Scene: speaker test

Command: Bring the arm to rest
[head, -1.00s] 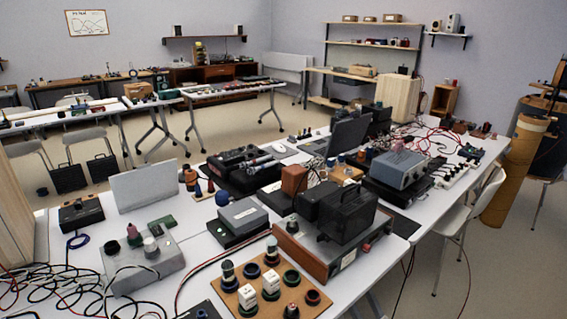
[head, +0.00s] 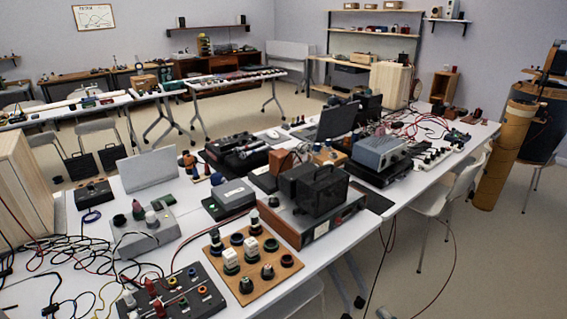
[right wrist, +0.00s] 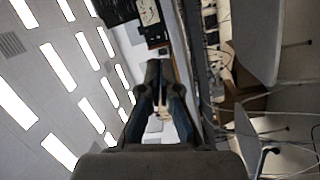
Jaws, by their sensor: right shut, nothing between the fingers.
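My right gripper (right wrist: 158,72) shows in the right wrist view, its two dark fingers meeting at the tips. It is shut and empty, with no object between the fingers. Ceiling light panels (right wrist: 58,66) fill the left of that view, so the wrist is turned on its side. I cannot make out the right gripper clearly in the head view. My left gripper is in neither view.
A white table (head: 330,258) with electronic gear runs across the head view. A wooden board with knobs (head: 262,283), a black-handled case (head: 322,190) and tangled cables stand on it. A white chair (head: 440,200) and a cardboard tube (head: 495,160) are at right. Open floor (head: 470,270) lies between.

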